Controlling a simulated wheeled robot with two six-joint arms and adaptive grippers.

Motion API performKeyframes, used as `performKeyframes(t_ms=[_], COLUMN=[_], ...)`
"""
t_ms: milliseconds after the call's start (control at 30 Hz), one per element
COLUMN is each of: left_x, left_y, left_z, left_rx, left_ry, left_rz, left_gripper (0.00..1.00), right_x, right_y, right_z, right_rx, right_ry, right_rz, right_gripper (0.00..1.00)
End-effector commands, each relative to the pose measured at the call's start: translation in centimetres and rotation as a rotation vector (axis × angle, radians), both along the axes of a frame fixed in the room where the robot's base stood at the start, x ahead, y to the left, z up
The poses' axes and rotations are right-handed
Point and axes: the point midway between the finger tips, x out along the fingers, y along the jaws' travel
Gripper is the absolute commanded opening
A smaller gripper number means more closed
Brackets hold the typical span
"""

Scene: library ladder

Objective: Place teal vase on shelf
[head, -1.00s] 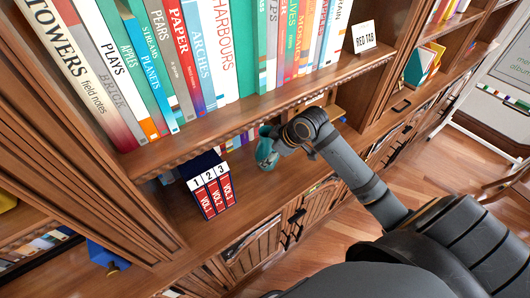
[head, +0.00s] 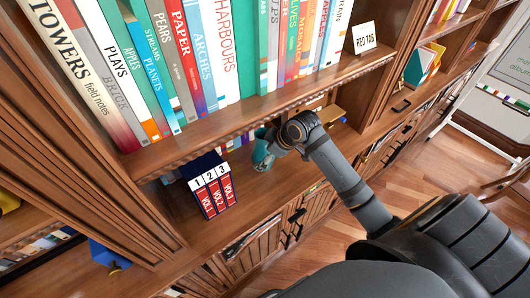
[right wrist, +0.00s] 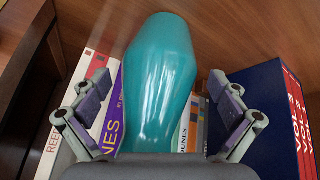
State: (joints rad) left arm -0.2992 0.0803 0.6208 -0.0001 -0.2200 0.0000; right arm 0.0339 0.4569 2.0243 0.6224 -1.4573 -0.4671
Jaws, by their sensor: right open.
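The teal vase (head: 262,153) is at the lower shelf (head: 262,192), just right of the boxed volumes, and looks upright or nearly so. My right gripper (head: 279,142) is right beside it, reaching in from the right. In the right wrist view the vase (right wrist: 161,75) fills the middle, between the two spread fingers of the right gripper (right wrist: 158,98). Gaps show between the vase and both fingertips. The palm hides part of the vase there. Whether its base rests fully on the shelf is hard to tell. My left gripper is not in view.
A blue box of red volumes (head: 211,188) stands close left of the vase, and also shows in the right wrist view (right wrist: 278,120). A row of books stands behind the vase. The upper shelf edge (head: 250,112) overhangs.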

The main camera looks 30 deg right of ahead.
Motion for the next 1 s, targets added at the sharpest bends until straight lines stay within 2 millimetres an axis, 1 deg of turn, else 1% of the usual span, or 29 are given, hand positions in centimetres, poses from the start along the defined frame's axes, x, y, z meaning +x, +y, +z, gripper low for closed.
performKeyframes(t_ms=[167, 233, 367, 467, 533, 733, 767, 800, 967, 1000], left_x=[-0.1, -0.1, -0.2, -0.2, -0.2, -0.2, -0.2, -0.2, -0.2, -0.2], left_y=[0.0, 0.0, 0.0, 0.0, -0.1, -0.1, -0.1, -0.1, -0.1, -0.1], left_z=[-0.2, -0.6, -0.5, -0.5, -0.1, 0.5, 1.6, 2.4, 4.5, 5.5], left_rx=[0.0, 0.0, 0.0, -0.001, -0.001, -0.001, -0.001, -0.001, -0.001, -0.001], left_ry=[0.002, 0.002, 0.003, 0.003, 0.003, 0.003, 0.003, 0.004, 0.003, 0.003], left_rz=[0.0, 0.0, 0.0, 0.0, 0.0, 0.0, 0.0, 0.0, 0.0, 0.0], left_gripper=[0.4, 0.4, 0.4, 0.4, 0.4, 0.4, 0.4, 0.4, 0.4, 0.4], right_x=[-0.1, -0.5, -2.2, -3.7, -4.3, -6.4, -6.8, -7.2, -9.1, -9.5], right_y=[-0.2, -0.4, -1.4, -1.8, -2.5, -2.9, -3.3, -3.6, -4.1, -4.3], right_z=[0.4, 1.0, 1.0, 1.1, 1.2, 1.2, 1.7, 1.8, 1.8, 2.0], right_rx=[-0.003, -0.006, -0.012, -0.011, -0.015, -0.008, -0.012, -0.014, -0.007, -0.002], right_ry=[-0.002, -0.003, 0.0, 0.005, 0.001, 0.007, 0.008, 0.007, 0.01, 0.009], right_rz=[0.001, 0.002, -0.001, 0.005, -0.001, 0.006, 0.0, -0.004, 0.007, 0.002], right_gripper=[0.98, 0.98, 0.98, 0.98, 0.98, 0.98, 0.98, 0.98, 0.98, 0.98])
